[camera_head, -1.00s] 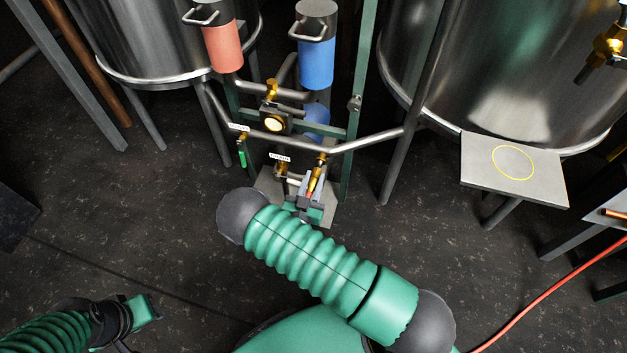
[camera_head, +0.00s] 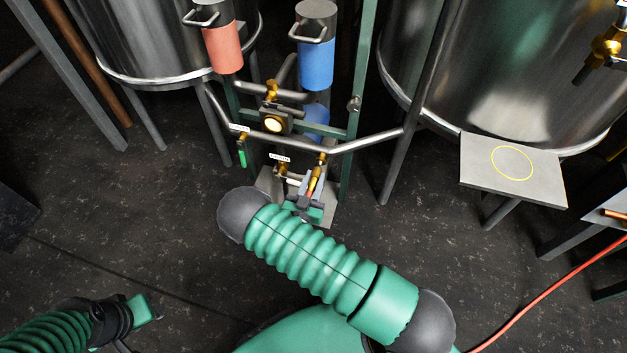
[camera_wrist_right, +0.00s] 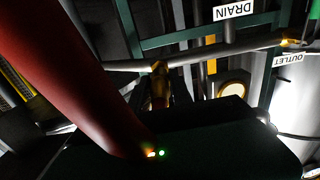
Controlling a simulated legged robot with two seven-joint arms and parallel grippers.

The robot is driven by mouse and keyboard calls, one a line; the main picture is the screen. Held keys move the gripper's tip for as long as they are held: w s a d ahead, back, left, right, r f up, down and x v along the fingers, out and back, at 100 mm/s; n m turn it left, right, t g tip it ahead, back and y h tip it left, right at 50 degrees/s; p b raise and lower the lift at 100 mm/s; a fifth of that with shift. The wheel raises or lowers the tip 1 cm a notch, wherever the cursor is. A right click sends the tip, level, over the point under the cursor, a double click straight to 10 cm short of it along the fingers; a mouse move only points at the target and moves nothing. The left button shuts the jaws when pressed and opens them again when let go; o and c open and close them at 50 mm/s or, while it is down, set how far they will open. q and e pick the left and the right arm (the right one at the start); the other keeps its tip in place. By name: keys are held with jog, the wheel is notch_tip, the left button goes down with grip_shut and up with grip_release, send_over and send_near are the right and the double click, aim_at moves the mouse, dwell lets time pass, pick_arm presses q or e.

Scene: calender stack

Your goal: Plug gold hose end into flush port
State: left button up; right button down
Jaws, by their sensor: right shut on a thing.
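My right gripper (camera_head: 308,194) is at the lower middle of the pipe rack, mostly behind my arm. It is shut on the gold hose end (camera_head: 315,182), a small gold piece with a red part, pointing up toward a brass fitting (camera_head: 322,159) under the pipe. Whether they touch cannot be told. In the right wrist view the red hose (camera_wrist_right: 75,75) fills the left side, and brass (camera_wrist_right: 160,82) shows beyond the dark gripper body. No flush label is readable. My left gripper (camera_head: 146,309) is at the lower left, away from the rack; its jaws are unclear.
A horizontal pipe (camera_head: 365,142) crosses the rack, with a round gauge (camera_head: 273,124) above. Steel tanks stand both sides. A plate with a yellow ring (camera_head: 485,180) is at right. Floor is open left.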

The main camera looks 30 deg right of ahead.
aim_at(310, 192)
jog(key=shift+x, duration=1.3)
jog(key=c, duration=0.8)
grip_release()
jog(key=shift+o, duration=0.2)
jog(key=shift+v, duration=1.4)
jog(key=shift+p+v, duration=0.55)
jog(key=shift+v, duration=1.6)
